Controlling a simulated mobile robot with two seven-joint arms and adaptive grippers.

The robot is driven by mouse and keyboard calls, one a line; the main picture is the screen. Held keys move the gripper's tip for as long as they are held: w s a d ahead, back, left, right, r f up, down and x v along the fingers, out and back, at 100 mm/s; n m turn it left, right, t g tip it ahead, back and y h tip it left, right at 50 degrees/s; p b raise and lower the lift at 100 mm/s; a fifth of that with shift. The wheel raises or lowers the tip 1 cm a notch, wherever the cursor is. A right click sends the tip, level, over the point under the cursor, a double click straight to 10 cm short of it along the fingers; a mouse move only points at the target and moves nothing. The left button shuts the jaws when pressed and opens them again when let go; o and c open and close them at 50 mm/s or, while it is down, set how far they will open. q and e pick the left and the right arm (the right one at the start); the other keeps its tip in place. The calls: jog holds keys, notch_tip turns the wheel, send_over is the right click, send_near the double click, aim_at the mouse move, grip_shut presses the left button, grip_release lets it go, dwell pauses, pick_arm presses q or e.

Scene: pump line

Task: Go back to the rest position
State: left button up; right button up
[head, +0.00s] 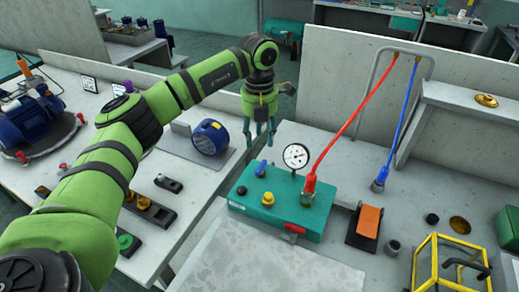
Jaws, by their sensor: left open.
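My left arm reaches in from the left, and its gripper (261,136) points down with its fingers apart and nothing seen between them. It hangs behind and above the teal box (280,213), close to the gap between the two benches. The box carries a round white gauge (296,156), a blue lever, a yellow knob and a red lever. My right gripper is not in view.
A red hose (350,120) and a blue hose (405,115) hang from a grey frame. An orange pedal (369,221) and a yellow-framed case (450,262) stand on the right. A blue motor (35,118) and a blue round device (209,137) sit on the left bench.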

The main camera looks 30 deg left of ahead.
pick_arm(q)
notch_tip(320, 180, up, 2)
jog(key=shift+r, duration=0.1)
dwell(0.5)
